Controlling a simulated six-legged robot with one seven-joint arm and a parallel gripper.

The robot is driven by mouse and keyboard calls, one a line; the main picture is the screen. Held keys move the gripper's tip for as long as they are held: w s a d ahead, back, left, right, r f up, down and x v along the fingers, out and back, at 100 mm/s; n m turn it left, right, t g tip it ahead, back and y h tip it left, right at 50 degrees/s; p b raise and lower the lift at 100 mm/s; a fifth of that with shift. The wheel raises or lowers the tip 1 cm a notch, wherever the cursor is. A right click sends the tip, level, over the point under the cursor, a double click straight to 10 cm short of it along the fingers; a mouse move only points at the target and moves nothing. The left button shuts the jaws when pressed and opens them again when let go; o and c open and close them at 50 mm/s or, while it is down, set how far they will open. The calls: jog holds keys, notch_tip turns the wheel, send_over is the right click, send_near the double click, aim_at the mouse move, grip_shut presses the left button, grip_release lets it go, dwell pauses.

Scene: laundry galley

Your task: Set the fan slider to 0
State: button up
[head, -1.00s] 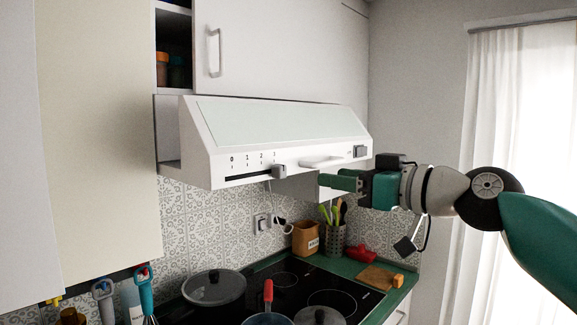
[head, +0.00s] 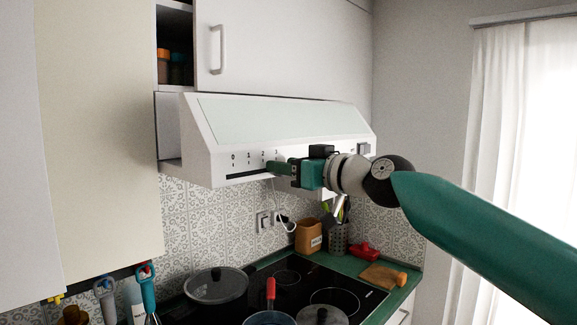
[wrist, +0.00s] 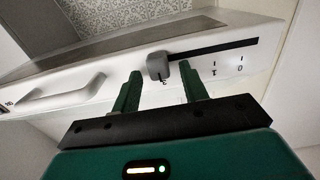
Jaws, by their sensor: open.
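The fan slider's grey knob (wrist: 158,65) sits on the white range hood (head: 212,150), at the end of its dark slot (wrist: 215,47) away from the 0. In the wrist view the 0 mark (wrist: 240,62) is to the right, and the knob is by the far mark of the scale. My gripper (wrist: 160,72) is open, with one green finger on each side of the knob in the picture; I cannot tell whether either touches it. In the head view my gripper (head: 276,168) is at the hood's front and hides the knob.
A white bar handle (wrist: 62,95) sticks out of the hood beside the slider. Below are the cooktop (head: 335,297) with a lidded pot (head: 217,288), and a utensil holder (head: 338,238).

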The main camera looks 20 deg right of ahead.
aim_at(231, 170)
jog(key=shift+w, duration=0.1)
jog(key=shift+a, duration=0.1)
grip_shut()
jog(key=s+a, duration=0.1)
jog(key=a, duration=0.2)
jog(key=s+a, duration=0.1)
jog(key=a, duration=0.2)
jog(key=s+a, duration=0.2)
jog(key=a, duration=0.2)
jog(key=shift+a, duration=0.1)
